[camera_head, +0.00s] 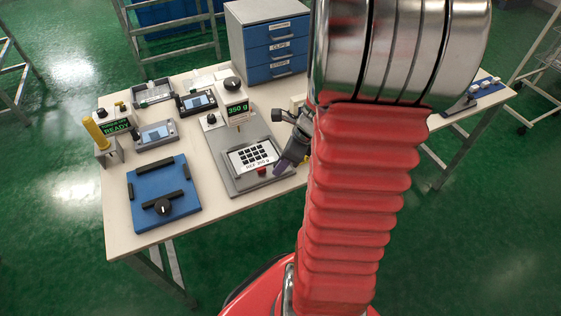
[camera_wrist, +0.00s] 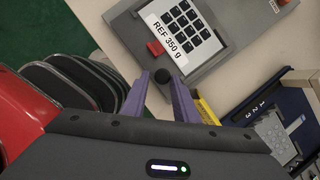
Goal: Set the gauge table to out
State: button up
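No part carries a readable gauge table label, so I cannot tell for sure which it is. A blue plate (camera_head: 145,192) with black bars and a black knob (camera_head: 163,207) lies at the table's front left. Right of it is a grey panel (camera_head: 227,150) with a black-key keypad (camera_head: 254,156), a REF 350 g label and a red button (camera_head: 261,171). My gripper (camera_head: 284,167) is at the panel's right front corner. In the wrist view its purple fingers (camera_wrist: 165,100) are apart.
A 350 g display (camera_head: 238,112) stands behind the keypad. A blue drawer cabinet (camera_head: 275,54) stands behind. A dark blue tray numbered 1 2 3 (camera_wrist: 252,108) is near my gripper.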

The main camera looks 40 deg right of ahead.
jog(key=shift+o, duration=1.3)
jog(key=shift+w, duration=0.1)
jog(key=shift+r, duration=0.35)
jog(key=v, duration=1.3)
jog(key=shift+d, duration=0.1)
